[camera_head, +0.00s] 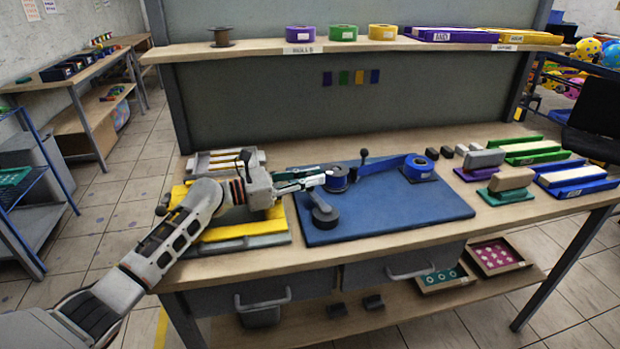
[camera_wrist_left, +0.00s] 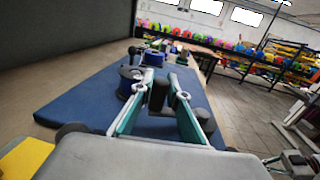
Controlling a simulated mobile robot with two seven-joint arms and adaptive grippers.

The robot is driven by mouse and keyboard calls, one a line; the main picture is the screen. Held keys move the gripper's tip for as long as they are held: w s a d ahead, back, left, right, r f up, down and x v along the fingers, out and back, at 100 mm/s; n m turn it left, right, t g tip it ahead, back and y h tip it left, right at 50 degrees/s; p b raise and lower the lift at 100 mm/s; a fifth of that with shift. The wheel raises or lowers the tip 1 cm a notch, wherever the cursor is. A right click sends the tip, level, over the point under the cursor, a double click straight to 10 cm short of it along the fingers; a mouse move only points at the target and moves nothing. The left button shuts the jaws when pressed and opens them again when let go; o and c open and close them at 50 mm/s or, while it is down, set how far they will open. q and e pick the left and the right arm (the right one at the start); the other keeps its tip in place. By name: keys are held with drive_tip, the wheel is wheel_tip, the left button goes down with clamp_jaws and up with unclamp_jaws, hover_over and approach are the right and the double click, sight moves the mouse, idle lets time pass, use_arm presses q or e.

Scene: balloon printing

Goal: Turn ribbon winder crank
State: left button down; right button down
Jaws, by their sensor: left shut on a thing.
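The ribbon winder stands on a blue mat (camera_head: 420,210) on the workbench, with a blue ribbon spool (camera_head: 337,180) at its left end and another blue spool (camera_head: 418,167) at its right. Blue ribbon (camera_head: 382,165) spans between them. A dark crank (camera_head: 324,214) with a round end lies in front of the left spool. My left gripper (camera_head: 318,178) reaches in from the left at that spool. In the left wrist view, its fingers are shut on the dark upright crank handle (camera_wrist_left: 158,97). The fingers partly hide the handle.
A yellow and grey rack (camera_head: 240,233) lies under my left arm. Stamps and coloured pads (camera_head: 505,185) stand at the right of the bench. A shelf (camera_head: 350,45) with ribbon rolls runs above the back. The mat's front right area is clear.

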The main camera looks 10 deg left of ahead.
use_arm(q)
drive_tip(key=shift+w+a+r, duration=0.1)
drive_tip(key=c, duration=1.9)
unclamp_jaws()
wheel_tip(320, 180, up, 10)
drive_tip(key=shift+f, duration=0.1)
